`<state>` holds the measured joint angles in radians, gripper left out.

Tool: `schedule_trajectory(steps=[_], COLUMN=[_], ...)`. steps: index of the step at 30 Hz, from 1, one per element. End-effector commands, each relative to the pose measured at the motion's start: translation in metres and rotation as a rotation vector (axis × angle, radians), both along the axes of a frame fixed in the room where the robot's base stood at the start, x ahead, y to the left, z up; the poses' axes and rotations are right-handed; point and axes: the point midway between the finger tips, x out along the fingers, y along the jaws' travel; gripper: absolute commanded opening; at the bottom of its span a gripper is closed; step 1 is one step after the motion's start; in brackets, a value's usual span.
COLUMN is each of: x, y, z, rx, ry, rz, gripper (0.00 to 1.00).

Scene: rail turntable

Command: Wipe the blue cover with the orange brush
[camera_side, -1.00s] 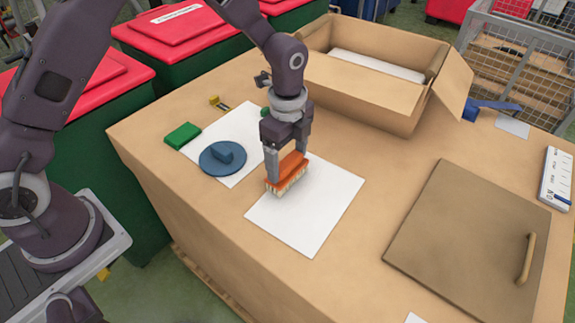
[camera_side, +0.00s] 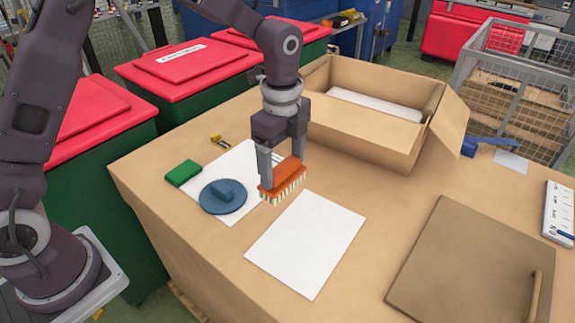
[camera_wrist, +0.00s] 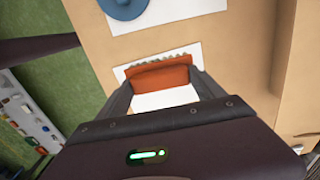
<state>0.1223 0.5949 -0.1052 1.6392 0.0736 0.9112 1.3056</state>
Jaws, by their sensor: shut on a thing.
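My gripper (camera_side: 281,165) is shut on the orange brush (camera_side: 284,177) and holds it with its pale bristles facing down. The brush is raised above the table, over the area between the two white sheets. In the wrist view the brush (camera_wrist: 158,77) spans between my fingers, and part of the blue cover (camera_wrist: 122,8) shows at the top edge.
A bare white sheet (camera_side: 306,245) lies in front. A green block (camera_side: 183,172) and a small yellow item (camera_side: 215,138) lie near the far sheet. An open cardboard box (camera_side: 365,145) stands behind right. A brown board with a handle (camera_side: 465,270) lies at right.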

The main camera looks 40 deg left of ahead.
Motion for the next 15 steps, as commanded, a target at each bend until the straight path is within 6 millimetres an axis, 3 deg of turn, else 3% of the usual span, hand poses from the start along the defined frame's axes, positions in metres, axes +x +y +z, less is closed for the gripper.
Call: schedule_trajectory(steps=[5, 9, 12, 15], x=[-0.009, -0.027, -0.039, -0.046], y=[0.066, 0.12, 0.145, 0.156], z=[0.009, 0.015, 0.017, 0.016], rx=[-0.001, 0.0, 0.0, 0.0], ry=[0.0, 0.0, -0.001, 0.001], rz=[0.013, 0.011, 0.008, 0.003], gripper=[0.45, 0.45, 0.45, 0.45])
